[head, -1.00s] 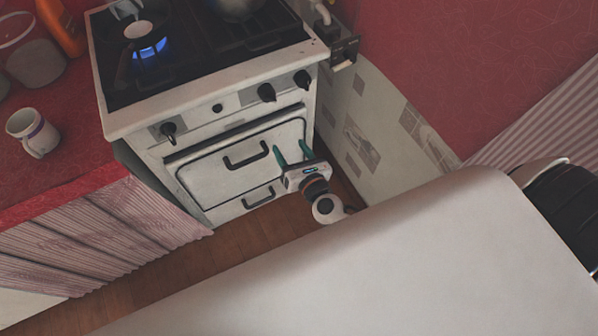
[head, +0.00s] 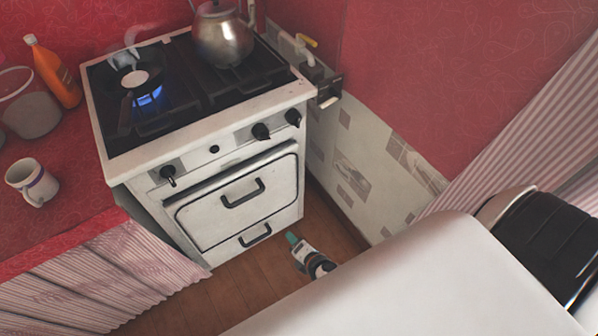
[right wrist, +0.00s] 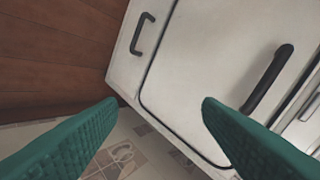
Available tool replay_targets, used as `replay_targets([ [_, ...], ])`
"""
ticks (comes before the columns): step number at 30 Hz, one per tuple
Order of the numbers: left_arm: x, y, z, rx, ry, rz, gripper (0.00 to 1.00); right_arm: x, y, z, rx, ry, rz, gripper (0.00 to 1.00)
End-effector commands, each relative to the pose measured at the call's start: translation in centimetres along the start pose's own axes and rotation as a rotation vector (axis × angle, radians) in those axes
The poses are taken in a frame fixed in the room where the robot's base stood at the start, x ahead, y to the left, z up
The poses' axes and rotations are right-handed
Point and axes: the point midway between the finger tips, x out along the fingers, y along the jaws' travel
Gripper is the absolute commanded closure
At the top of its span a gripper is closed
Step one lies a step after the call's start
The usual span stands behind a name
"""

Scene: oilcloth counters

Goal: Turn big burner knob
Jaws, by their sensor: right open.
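The white stove (head: 135,164) has black knobs along its front panel: a left knob (head: 168,175), a middle knob (head: 261,131) and a right knob (head: 293,117). I cannot tell which one is the big burner's. A blue flame (head: 150,97) burns at the left burner. My right gripper (head: 291,238) is low, by the stove's lower right corner, apart from the knobs. In the right wrist view its green fingers (right wrist: 160,104) are spread with nothing between them, facing the oven door handle (right wrist: 266,80). The knobs are not clear in that view. My left gripper is not in view.
A kettle (head: 224,38) stands on the right rear of the cooktop and a small pan (head: 134,78) on the left. A mug (head: 32,182) and an orange bottle (head: 52,72) stand on the red counter at left. A tiled wall (head: 370,165) borders the stove's right side.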

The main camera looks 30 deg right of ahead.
Motion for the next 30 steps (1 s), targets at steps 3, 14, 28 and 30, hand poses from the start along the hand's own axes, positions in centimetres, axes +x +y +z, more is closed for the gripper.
replay_targets([
  [3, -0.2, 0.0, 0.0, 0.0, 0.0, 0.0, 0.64, -0.1, 1.6, 0.5, 0.078, -0.014, 0.042, 0.4],
  [14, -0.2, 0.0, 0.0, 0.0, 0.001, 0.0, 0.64, -0.2, 3.4, 1.1, 0.167, -0.026, 0.087, 0.4],
  [28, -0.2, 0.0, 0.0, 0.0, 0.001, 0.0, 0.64, -0.2, 3.4, 1.1, 0.165, -0.026, 0.086, 0.4],
  [30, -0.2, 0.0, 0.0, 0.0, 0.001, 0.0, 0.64, -0.2, 3.4, 1.1, 0.165, -0.026, 0.086, 0.4],
])
